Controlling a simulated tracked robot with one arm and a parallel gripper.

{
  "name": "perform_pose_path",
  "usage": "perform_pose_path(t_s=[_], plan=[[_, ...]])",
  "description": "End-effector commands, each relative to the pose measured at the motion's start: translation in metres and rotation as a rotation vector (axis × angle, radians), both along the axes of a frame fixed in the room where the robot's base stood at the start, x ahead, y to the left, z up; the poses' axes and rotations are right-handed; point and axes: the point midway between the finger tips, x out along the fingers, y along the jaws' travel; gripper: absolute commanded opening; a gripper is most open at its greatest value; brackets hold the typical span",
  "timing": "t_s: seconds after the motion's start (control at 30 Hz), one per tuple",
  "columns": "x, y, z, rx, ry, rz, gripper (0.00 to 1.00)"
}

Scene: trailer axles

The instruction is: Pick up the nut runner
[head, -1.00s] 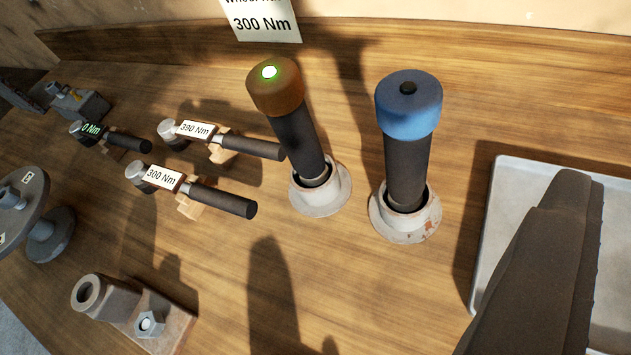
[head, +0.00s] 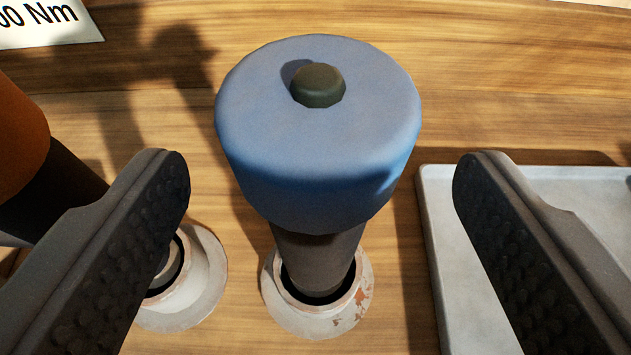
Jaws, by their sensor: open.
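A nut runner with a blue cap (head: 318,140) stands upright in a round, chipped white holder (head: 318,318) at the middle of the head view. A dark round knob sits on its cap, and its dark body runs down into the holder. A second one, with an orange cap (head: 15,140), stands in its own white holder (head: 195,290) at the left, partly cut off and partly behind my left finger. My gripper (head: 320,190) is open, one finger to each side of the blue-capped one, touching neither side as far as I can see.
A grey-white tray (head: 432,262) lies at the right, partly behind my right finger. A white card (head: 45,22) reading "00 Nm" is at the upper left. Bare wooden bench (head: 480,100) shows behind the blue cap.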

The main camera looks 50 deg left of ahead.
Motion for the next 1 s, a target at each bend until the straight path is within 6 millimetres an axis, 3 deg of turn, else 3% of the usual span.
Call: perform_pose_path(t_s=[0.27, 0.6, 0.93, 0.97, 1.0], plan=[[0.009, 0.011, -0.005, -0.001, 0.001, 0.000, 0.72], [0.031, 0.039, -0.019, -0.001, -0.001, 0.000, 0.72], [0.034, 0.042, -0.021, -0.001, 0.001, 0.001, 0.72], [0.034, 0.042, -0.021, 0.000, 0.000, 0.001, 0.69], [0.034, 0.042, -0.021, 0.000, 0.000, 0.001, 0.58]])
